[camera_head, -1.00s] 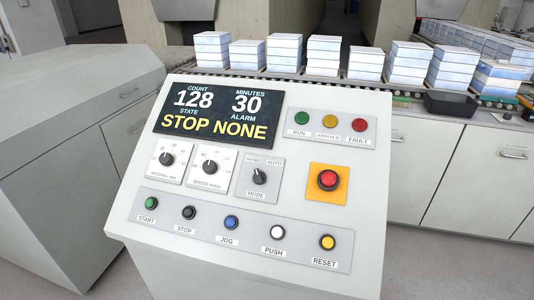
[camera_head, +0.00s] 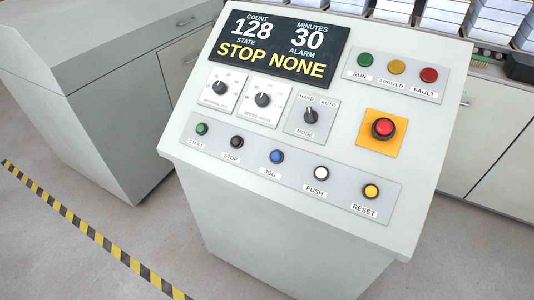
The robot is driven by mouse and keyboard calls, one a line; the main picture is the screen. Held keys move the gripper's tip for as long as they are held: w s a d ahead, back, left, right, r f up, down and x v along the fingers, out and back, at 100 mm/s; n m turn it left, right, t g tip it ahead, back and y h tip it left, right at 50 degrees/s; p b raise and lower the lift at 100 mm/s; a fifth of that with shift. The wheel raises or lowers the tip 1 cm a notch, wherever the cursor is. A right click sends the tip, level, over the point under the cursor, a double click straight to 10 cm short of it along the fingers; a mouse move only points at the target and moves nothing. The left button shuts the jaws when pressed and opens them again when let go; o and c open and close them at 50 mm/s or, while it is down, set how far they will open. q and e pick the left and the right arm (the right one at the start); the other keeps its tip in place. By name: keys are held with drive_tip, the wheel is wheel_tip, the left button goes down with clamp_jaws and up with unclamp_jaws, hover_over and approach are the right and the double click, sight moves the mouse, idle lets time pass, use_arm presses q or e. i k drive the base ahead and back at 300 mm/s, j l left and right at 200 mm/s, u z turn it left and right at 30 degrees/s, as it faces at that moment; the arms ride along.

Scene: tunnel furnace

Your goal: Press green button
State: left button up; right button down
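The control console (camera_head: 290,230) stands in front of me with a sloped panel. The green button (camera_head: 201,129) labelled START is at the left end of the lower button row. A second green round piece, the RUN lamp (camera_head: 366,60), sits in the upper right strip beside an amber and a red lamp. The display (camera_head: 280,44) reads count 128, minutes 30, state STOP, alarm NONE. Neither of my grippers is in view, and nothing touches the panel.
The lower row also holds black STOP (camera_head: 237,142), blue JOG (camera_head: 277,156), white PUSH (camera_head: 321,173) and yellow RESET (camera_head: 371,191) buttons. A red emergency button (camera_head: 382,128) is above RESET. Grey cabinets (camera_head: 110,110) stand left. Yellow-black floor tape (camera_head: 92,234) crosses clear floor.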

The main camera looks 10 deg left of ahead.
sight(200, 128)
drive_tip(key=k+j+z, duration=0.1)
drive_tip(key=j, duration=0.35)
drive_tip(key=k+j+z, duration=0.1)
drive_tip(key=j, duration=0.3)
drive_tip(key=k+j, duration=0.1)
drive_tip(key=j, duration=0.35)
drive_tip(key=k+j+z, duration=0.15)
drive_tip(key=j, duration=0.25)
drive_tip(key=k+j+z, duration=0.1)
drive_tip(key=j, duration=0.3)
drive_tip(key=k+j+z, duration=0.1)
drive_tip(key=j, duration=0.3)
drive_tip(key=k, duration=0.1)
